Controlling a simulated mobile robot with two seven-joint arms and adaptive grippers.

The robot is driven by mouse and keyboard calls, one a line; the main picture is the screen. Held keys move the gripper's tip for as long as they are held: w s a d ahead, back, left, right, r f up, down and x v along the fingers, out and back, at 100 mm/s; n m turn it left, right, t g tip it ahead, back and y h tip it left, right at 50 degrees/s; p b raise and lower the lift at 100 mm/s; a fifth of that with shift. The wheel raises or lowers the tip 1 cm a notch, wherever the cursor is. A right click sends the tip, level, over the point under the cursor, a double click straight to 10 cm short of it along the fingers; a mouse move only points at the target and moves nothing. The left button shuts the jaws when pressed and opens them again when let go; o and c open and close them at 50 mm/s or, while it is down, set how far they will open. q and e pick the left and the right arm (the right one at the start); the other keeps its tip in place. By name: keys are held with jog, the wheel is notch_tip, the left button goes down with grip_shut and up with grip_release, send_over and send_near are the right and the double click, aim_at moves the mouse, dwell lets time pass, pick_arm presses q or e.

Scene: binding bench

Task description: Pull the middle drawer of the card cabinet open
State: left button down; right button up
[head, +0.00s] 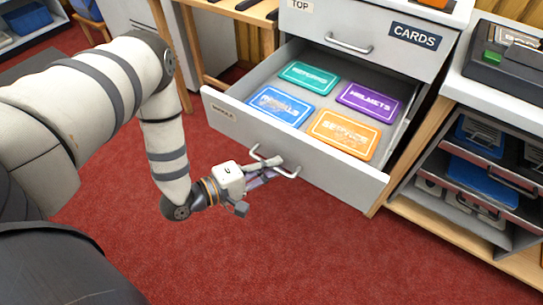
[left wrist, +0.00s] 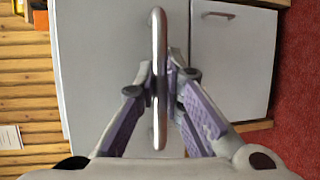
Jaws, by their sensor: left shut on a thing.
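The card cabinet stands at the upper middle of the head view, with a "CARDS" label on its top drawer (head: 365,35). The middle drawer (head: 340,165) is pulled well out, and its inside shows green, purple, blue and orange cards. My left gripper (head: 272,170) is shut on the drawer's bar handle (head: 289,174). In the left wrist view the handle (left wrist: 159,40) runs upright between the two fingers (left wrist: 160,85), which close on it from both sides. My right gripper is in neither view.
A shelf unit (head: 440,208) with trays stands to the right, with a dark device (head: 505,58) on top. A wooden stand (head: 235,12) is behind the drawer's left side. The red carpet (head: 260,260) in front of the drawer is clear apart from my arm.

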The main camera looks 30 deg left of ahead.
pick_arm(q)
jog(key=c, duration=1.7)
grip_release()
jog(key=v, duration=1.2)
jog(key=shift+r, duration=0.1)
jog(key=s+d+f+m+g+y+p, duration=0.1)
jog(key=s+d+f+m+g+y, duration=0.2)
jog(key=s+d+f+m+g, duration=0.55)
jog(key=s+a+m+g+y, duration=0.1)
jog(key=s+g, duration=0.2)
jog(key=s, duration=0.1)
jog(key=s+a+m+g+y, duration=0.1)
jog(key=s+m+g, duration=0.1)
jog(key=s, duration=0.3)
jog(key=s+a+r+m+g+y, duration=0.1)
jog(key=s+m+g, duration=0.1)
jog(key=s+g, duration=0.1)
jog(key=shift+s+a+r+g+y+p, duration=0.1)
jog(key=shift+s+a+g+y+p, duration=0.1)
jog(key=shift+s+g+y+p, duration=0.4)
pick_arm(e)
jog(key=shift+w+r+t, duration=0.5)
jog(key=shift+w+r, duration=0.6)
